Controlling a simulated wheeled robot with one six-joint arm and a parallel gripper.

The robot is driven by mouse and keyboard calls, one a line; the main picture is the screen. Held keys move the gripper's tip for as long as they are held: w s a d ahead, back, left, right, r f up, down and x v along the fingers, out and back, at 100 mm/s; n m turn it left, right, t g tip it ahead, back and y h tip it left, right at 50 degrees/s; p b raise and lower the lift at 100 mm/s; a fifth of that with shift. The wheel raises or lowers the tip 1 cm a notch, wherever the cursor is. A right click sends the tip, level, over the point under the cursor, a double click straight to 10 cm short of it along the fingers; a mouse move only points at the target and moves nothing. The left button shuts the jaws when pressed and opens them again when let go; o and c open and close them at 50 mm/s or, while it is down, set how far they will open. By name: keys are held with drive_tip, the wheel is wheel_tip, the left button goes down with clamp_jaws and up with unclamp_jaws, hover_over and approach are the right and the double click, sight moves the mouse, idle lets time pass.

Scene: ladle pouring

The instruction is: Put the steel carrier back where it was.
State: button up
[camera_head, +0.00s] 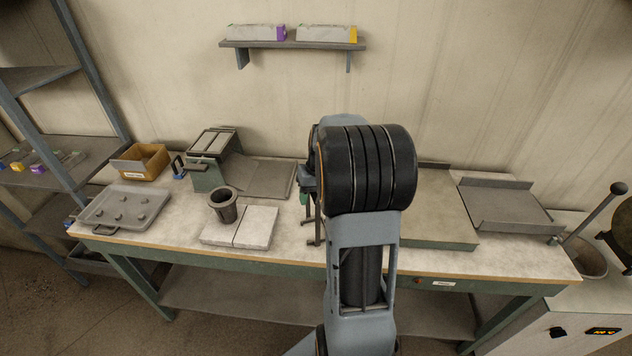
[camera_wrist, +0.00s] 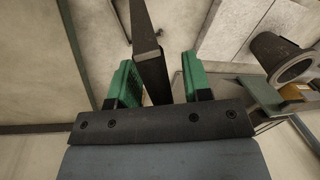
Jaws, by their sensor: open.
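A dark steel bar, which looks like part of the steel carrier (camera_wrist: 150,65), stands between the two green fingers of my gripper (camera_wrist: 157,75) in the wrist view. The fingers are open on either side of it, and a gap shows on both sides. In the head view, thin dark upright parts (camera_head: 317,242) show at the left edge of my arm over the bench. My arm hides most of the carrier and my gripper there, so I cannot tell exactly how its base sits.
On the bench (camera_head: 290,235), a dark crucible (camera_head: 222,206) stands by pale slabs (camera_head: 255,228) to the left. A grey tray (camera_head: 125,208), a cardboard box (camera_head: 142,161) and a green machine (camera_head: 207,175) stand farther left. A flat plate (camera_head: 435,215) and a metal tray (camera_head: 510,207) lie right.

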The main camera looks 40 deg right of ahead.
wheel_tip(320, 180, up, 11)
drive_tip(key=d+b, duration=0.1)
drive_tip(key=d, duration=0.1)
drive_tip(key=s+a+f+n+t, duration=0.1)
drive_tip(key=s+a, duration=0.3)
drive_tip(key=a, duration=0.3)
drive_tip(key=s+a+f+n+t+h, duration=0.1)
drive_tip(key=s+a, duration=0.2)
drive_tip(key=a, duration=0.4)
drive_tip(key=s+a+f+n+t, duration=0.1)
drive_tip(key=s+a+f+n, duration=0.1)
drive_tip(key=s+a, duration=0.2)
drive_tip(key=a, duration=0.3)
drive_tip(key=shift+s+t+h, duration=0.3)
drive_tip(key=shift+s+h, duration=0.05)
drive_tip(key=shift+h, duration=0.05)
